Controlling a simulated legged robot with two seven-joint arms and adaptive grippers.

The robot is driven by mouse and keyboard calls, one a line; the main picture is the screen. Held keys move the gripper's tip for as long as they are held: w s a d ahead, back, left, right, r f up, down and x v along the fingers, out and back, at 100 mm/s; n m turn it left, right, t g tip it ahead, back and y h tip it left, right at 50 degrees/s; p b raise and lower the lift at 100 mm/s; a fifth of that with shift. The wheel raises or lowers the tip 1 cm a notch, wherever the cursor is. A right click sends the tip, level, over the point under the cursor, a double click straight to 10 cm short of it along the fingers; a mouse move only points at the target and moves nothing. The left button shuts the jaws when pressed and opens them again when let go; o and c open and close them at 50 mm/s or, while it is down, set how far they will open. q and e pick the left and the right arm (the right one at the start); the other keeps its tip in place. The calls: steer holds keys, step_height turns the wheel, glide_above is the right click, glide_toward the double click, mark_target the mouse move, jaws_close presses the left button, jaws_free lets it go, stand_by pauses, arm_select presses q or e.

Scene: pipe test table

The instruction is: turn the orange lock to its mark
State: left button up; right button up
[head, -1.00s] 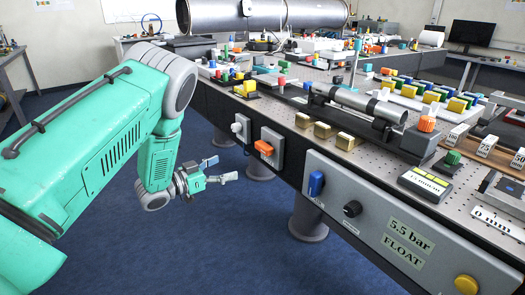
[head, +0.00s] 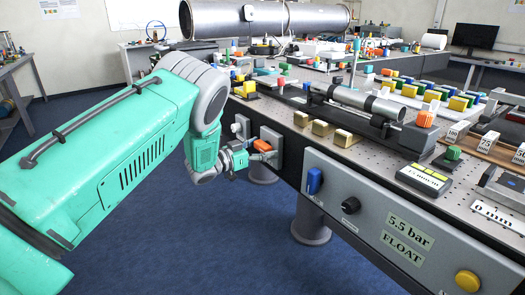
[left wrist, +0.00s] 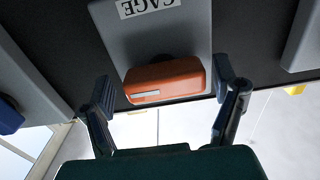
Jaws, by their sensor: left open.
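The orange lock (head: 263,146) is a small bar-shaped handle on a grey plate (left wrist: 167,35) on the table's front side. In the left wrist view the lock (left wrist: 165,80) lies level across the picture, below the upside-down word "CAGE". My left gripper (head: 262,152) is at the lock in the head view and partly hides it. In the left wrist view the left gripper (left wrist: 164,92) is open, with one finger beside each end of the lock and small gaps between. No mark for the lock can be made out. My right gripper is not in view.
A white knob (head: 237,127) on its own plate is left of the lock. A blue handle (head: 314,181), a black knob (head: 350,205) and a yellow button (head: 467,282) are on the front panel to the right. The floor before the table is clear.

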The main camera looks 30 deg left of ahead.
arm_select(q)
steer(key=shift+d, duration=0.15)
steer(key=shift+a+f, duration=0.1)
steer(key=shift+a, duration=0.5)
steer(key=c, duration=1.2)
steer(key=shift+o, duration=0.2)
